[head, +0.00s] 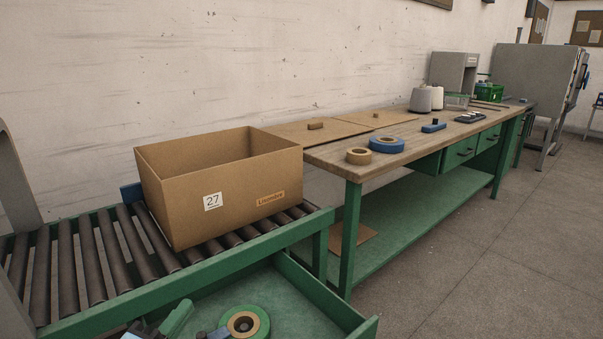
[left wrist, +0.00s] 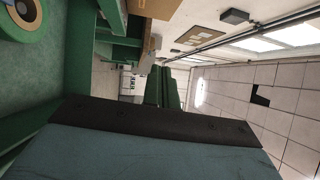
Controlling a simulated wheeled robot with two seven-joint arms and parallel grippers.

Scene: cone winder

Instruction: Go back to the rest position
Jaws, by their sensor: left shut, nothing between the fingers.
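My left gripper (head: 180,313) shows at the bottom edge of the head view, over the green drawer or tray below the roller conveyor. Its green fingers also show in the left wrist view (left wrist: 165,87), close together with nothing between them. A roll of green tape (head: 262,321) lies in the tray just right of the gripper, apart from it. The roll is partly in the top left of the left wrist view (left wrist: 12,24). Most of my left arm is out of the head view. My right gripper is not in view.
An open cardboard box (head: 220,222) labelled 27 stands on the roller conveyor (head: 92,262). The green tray's wall (head: 325,300) borders the gripper's area. A workbench (head: 335,158) with tape rolls and cones runs back to the right. The floor (head: 470,265) at right is clear.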

